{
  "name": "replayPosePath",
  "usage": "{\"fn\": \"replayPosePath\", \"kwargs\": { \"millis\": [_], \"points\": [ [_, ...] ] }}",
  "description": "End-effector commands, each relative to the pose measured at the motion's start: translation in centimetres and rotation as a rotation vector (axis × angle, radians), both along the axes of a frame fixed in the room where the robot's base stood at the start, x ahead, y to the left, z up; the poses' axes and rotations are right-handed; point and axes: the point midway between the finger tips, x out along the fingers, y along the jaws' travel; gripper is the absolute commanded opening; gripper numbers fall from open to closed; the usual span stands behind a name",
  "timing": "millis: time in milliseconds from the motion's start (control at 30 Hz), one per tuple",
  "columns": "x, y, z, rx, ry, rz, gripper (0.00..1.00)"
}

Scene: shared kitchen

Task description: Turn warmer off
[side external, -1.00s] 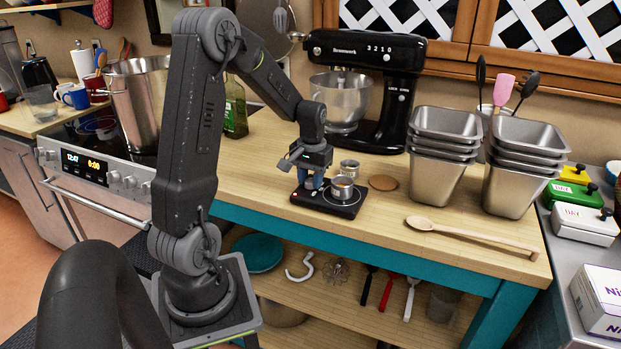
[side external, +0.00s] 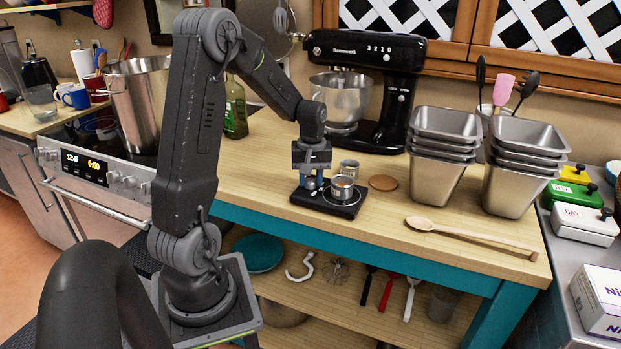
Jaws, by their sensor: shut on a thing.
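The warmer (side external: 346,210) is a flat black plate with a pale ring on its top, near the front edge of the wooden counter. A small metal cup (side external: 343,190) stands upright on the ring. My gripper (side external: 310,184) points down over the left part of the warmer, beside the cup. It is shut on what looks like the warmer's knob, which the fingers mostly hide. I cannot read the knob's setting or see any lit indicator.
A second small metal cup (side external: 349,168) and a brown disc (side external: 383,183) lie behind the warmer. A black stand mixer (side external: 396,110) stands at the back. Stacked metal pans (side external: 439,170) and a wooden spoon (side external: 470,233) are to the right.

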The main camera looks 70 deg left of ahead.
Motion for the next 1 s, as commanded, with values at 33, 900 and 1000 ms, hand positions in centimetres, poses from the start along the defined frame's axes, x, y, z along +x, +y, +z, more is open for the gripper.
{"fn": "replayPosePath", "kwargs": {
  "millis": [33,900,1000],
  "points": [
    [0.0,0.0,-0.1,-0.002,0.002,0.003,0.09],
    [0.0,0.0,0.4,0.001,-0.001,0.001,0.58],
    [0.1,0.0,1.5,0.002,-0.003,0.001,0.58]
  ]
}}
